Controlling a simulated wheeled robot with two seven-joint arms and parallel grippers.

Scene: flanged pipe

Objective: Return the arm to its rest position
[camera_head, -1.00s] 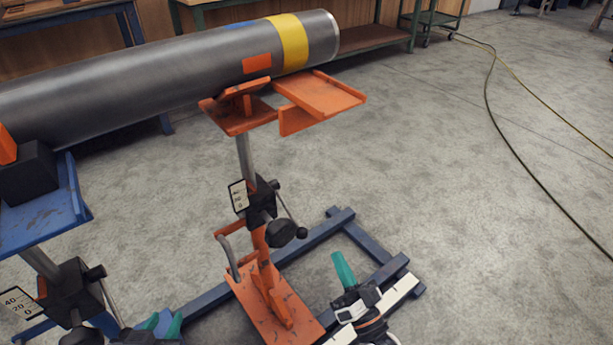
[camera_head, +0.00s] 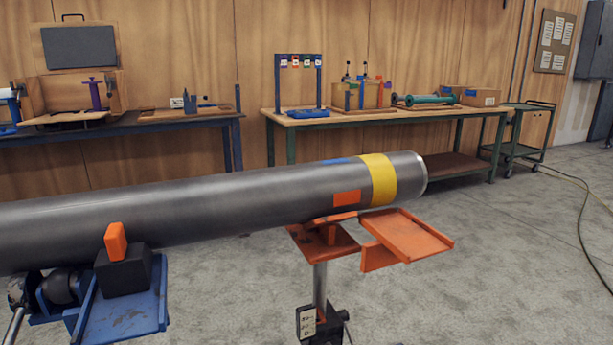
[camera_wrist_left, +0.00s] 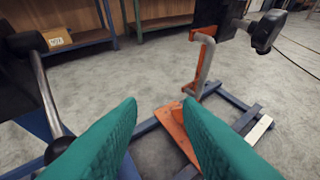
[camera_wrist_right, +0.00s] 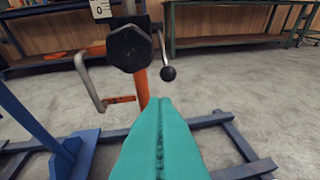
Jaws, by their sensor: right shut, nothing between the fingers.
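My left gripper (camera_wrist_left: 160,104) shows two teal fingers wide apart in the left wrist view, with only floor and the orange stand's foot seen between them. My right gripper (camera_wrist_right: 160,104) has its teal fingers pressed together in the right wrist view, with nothing between them. A black knob (camera_wrist_right: 130,48) and a ball-ended lever (camera_wrist_right: 167,73) on the orange stand appear beyond its tips. Neither gripper shows in the head view now. The grey pipe (camera_head: 230,205), with a yellow band and an orange patch, lies across the orange stand (camera_head: 322,240) and the blue stand (camera_head: 135,312).
The stand's blue base beams (camera_wrist_right: 228,122) lie on the floor near my right gripper. A bent handle (camera_wrist_right: 88,82) is to its left. A dark lever (camera_wrist_left: 45,90) stands left of my left gripper. Workbenches (camera_head: 380,120) line the back wall.

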